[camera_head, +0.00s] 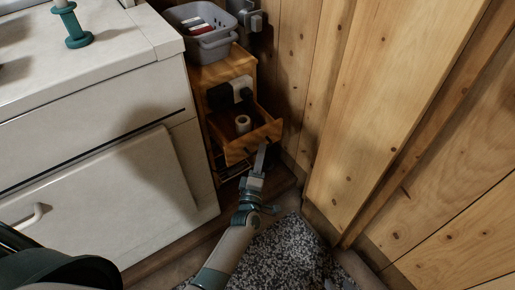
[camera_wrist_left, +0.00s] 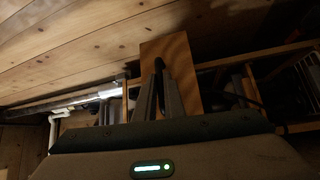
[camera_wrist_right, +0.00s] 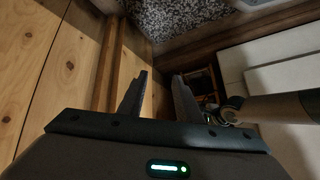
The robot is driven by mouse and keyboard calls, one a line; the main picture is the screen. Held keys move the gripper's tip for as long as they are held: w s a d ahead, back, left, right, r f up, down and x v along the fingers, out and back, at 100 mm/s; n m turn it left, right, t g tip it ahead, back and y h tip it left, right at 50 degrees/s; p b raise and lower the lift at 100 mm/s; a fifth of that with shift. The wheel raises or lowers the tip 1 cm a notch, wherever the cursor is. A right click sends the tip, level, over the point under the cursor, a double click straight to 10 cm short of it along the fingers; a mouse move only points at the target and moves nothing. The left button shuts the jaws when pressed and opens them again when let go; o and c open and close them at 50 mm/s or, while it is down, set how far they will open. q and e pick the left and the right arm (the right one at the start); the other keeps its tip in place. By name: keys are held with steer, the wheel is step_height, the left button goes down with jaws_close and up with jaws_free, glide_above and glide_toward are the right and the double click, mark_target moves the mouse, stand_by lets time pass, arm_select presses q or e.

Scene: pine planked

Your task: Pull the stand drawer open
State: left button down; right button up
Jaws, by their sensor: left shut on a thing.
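The wooden stand (camera_head: 225,73) is in the corner between the white cabinet and the plank wall. Its drawer (camera_head: 259,143) is out from the stand, and a white roll (camera_head: 242,124) shows inside. My left gripper (camera_head: 262,148) is at the drawer's front. In the left wrist view, its fingers (camera_wrist_left: 162,66) are shut on the dark handle (camera_wrist_left: 161,63) of the wooden drawer front (camera_wrist_left: 182,53). My right gripper (camera_wrist_right: 160,76) is open, with nothing seen between its fingers.
A grey basket (camera_head: 203,42) with small items stands on top of the stand. The white cabinet (camera_head: 100,150) is close on the left, and the plank wall (camera_head: 370,120) is on the right. A speckled rug (camera_head: 285,255) lies on the floor in front.

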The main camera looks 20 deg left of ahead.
arm_select(q)
steer(key=shift+s+d+f+p, duration=0.1)
steer(key=shift+s+d+p, duration=0.1)
steer(key=shift+s+d, duration=0.85)
steer(key=shift+s+d+p, duration=0.15)
steer(key=shift+s+d, duration=0.65)
steer(key=shift+d, duration=0.45)
arm_select(e)
steer(key=shift+d+f, duration=0.15)
steer(key=shift+d, duration=0.3)
arm_select(q)
steer(key=c, duration=1.9)
jaws_free()
steer(key=shift+o, duration=0.3)
arm_select(e)
steer(key=shift+s+g+h, duration=0.15)
steer(key=shift+g+h, duration=0.15)
steer(key=shift+s, duration=0.25)
arm_select(q)
steer(key=shift+s, duration=0.1)
steer(key=s+d+f, duration=0.2)
steer(key=s, duration=1.5)
